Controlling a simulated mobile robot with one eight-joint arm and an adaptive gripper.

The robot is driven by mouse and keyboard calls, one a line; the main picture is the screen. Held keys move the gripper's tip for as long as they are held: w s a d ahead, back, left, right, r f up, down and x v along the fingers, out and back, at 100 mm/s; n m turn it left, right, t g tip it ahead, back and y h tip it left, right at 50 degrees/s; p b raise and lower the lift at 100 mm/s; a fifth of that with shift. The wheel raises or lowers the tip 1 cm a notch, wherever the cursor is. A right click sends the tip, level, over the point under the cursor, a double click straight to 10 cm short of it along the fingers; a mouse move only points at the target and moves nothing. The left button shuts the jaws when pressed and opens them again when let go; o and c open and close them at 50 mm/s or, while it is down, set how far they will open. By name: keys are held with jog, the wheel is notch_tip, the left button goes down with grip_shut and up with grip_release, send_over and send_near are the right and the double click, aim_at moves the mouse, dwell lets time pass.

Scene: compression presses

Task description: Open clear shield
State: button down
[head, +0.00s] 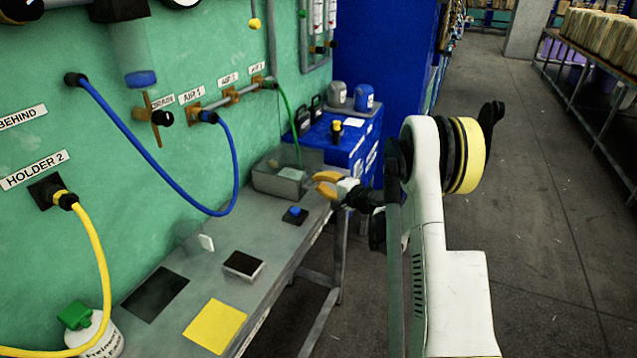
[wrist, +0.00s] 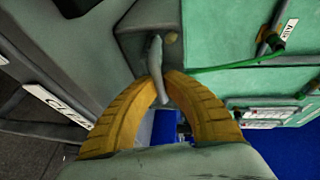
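My gripper (head: 318,183) has orange fingers and is beside the right side of a grey open-topped box (head: 278,186) on the bench. In the wrist view, the fingertips (wrist: 161,79) are close together on both sides of a slim grey lever-like handle (wrist: 156,58). The handle hangs in front of a grey panel, and its lower end reaches between the fingers. I cannot tell whether the fingers press on it. No clear shield is plain to make out; a faint see-through piece (head: 188,236) stands on the bench near a white block.
The grey bench (head: 205,280) runs along a green wall with blue and yellow hoses. A blue cabinet (head: 350,140) stands behind the box. A dark block (head: 243,265), a yellow sheet (head: 215,326) and a bottle (head: 95,335) are on the bench. The floor to the right is open.

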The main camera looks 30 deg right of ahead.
jog(key=shift+r, duration=0.1)
notch_tip(320, 180, up, 6)
jog(key=g+p, duration=0.1)
jog(key=p, duration=0.2)
jog(key=n+g+h+p, duration=0.1)
jog(key=p, duration=0.3)
jog(key=shift+r+g, duration=0.2)
jog(key=shift+g, duration=0.1)
jog(key=w+a+r+n+g+h+p, duration=0.1)
jog(key=w+a+r+g+h+p, duration=0.1)
jog(key=w+a+r+g+p, duration=0.1)
jog(key=w+a+r+g+h+p, duration=0.2)
jog(key=w+a+r+g+p, duration=0.1)
jog(key=r+p, duration=0.5)
jog(key=w+a+r+n+g+h+p, duration=0.1)
jog(key=w+a+r+g+h+p, duration=0.1)
jog(key=w+r+p, duration=0.3)
jog(key=shift+w+a+r+n+g+p, duration=0.35)
jog(key=shift+a+r+g+p, duration=0.25)
jog(key=shift+r, duration=0.1)
jog(key=c, duration=1.5)
grip_release()
jog(key=shift+d, duration=0.1)
